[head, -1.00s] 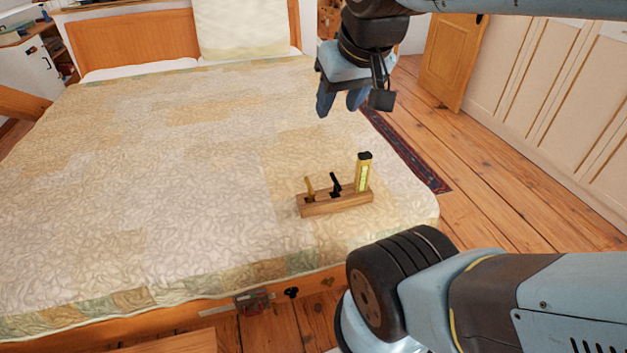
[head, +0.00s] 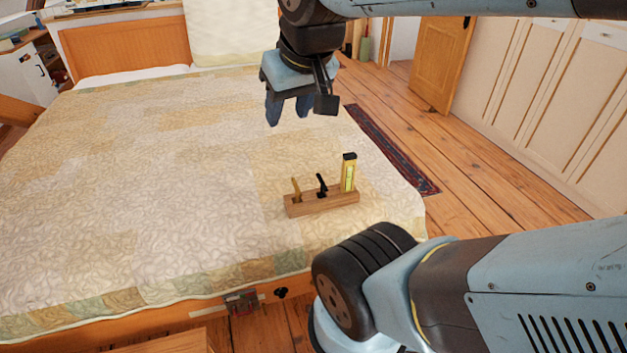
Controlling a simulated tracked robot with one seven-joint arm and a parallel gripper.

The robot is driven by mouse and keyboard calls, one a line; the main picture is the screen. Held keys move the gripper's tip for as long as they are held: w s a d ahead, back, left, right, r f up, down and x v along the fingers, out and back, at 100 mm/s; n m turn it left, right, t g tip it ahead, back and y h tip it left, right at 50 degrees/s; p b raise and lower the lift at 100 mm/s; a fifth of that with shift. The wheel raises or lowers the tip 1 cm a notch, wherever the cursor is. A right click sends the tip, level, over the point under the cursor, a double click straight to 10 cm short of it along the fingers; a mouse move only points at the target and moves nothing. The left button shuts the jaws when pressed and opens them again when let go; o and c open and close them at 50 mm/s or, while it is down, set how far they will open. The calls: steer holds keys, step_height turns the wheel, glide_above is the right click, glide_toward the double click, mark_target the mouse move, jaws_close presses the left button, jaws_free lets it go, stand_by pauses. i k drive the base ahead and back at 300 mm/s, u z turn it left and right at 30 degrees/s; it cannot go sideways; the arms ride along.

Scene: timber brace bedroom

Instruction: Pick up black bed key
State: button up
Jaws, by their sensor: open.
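A small black bed key (head: 321,186) stands upright in the middle of a wooden holder block (head: 330,205) on the bed, near its front right corner. A brass-coloured key (head: 296,189) stands to its left, and a yellow level with a black top (head: 348,174) stands to its right. My gripper (head: 288,112) hangs in the air with its blue fingers pointing down, above and beyond the holder in the picture. It is open and empty, apart from the black key.
The quilted bed (head: 150,190) fills the left and middle. My arm's large joint covers the lower right. A dark patterned rug (head: 390,150) and bare floorboards (head: 480,160) lie to the right.

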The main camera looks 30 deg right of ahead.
mark_target(323, 187)
steer(key=z, duration=0.05)
steer(key=k, duration=1)
steer(key=z, duration=0.45)
steer(key=i, duration=1)
